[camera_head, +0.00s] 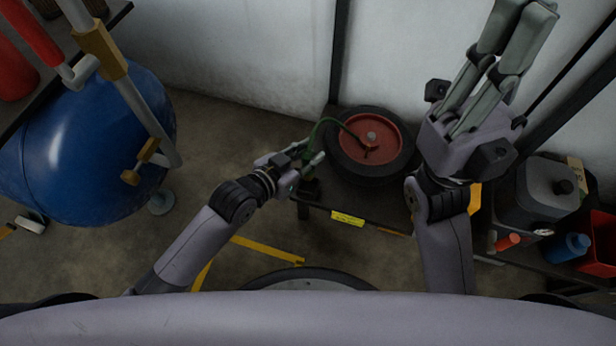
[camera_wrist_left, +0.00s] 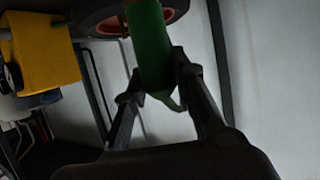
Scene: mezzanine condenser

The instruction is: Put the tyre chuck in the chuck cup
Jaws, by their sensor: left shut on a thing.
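My left gripper (camera_head: 312,160) is shut on a green piece, which I take to be the tyre chuck, beside the left edge of the tyre. In the left wrist view the piece is a green cylinder (camera_wrist_left: 151,45) between the two fingers (camera_wrist_left: 155,80). A thin green hose (camera_head: 332,121) curves from the gripper over the tyre towards its red hub. A small dark holder (camera_head: 309,189), possibly the chuck cup, shows just below the left gripper; its opening is not clear. My right gripper (camera_head: 530,20) is raised at the upper right, its fingers close together and apparently empty.
A black tyre with a red hub (camera_head: 384,131) lies on a dark bench with a yellow label (camera_head: 347,218). A blue tank (camera_head: 90,150) and grey pipe stand left. A grey box (camera_head: 543,195), blue bottle (camera_head: 571,247) and red bin (camera_head: 598,245) are right. Floor is open left of the bench.

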